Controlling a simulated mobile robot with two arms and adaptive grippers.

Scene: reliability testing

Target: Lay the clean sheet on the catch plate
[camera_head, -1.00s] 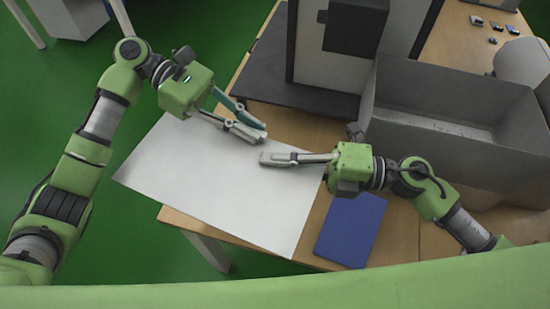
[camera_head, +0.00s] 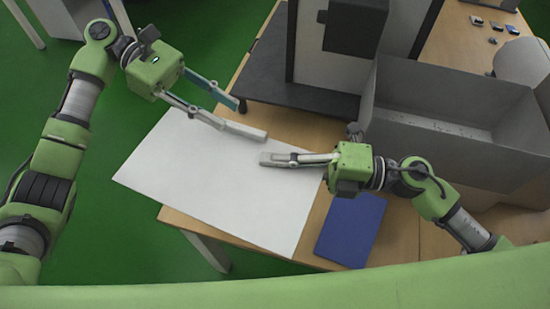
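The clean sheet (camera_head: 210,190) is a large flat white rectangle at the middle left. Its left corner juts out past the table edge over the green floor. A dark flat plate (camera_head: 285,92), which looks like the catch plate, lies at the foot of an upright stand, beyond the sheet. Its top is bare where visible.
A dark box-shaped head (camera_head: 355,27) juts from the stand above the plate. A grey open bin (camera_head: 450,150) stands at the right. A blue flat pad (camera_head: 350,230) lies on the wooden table (camera_head: 400,235) near the front. Several small parts lie at the far right.

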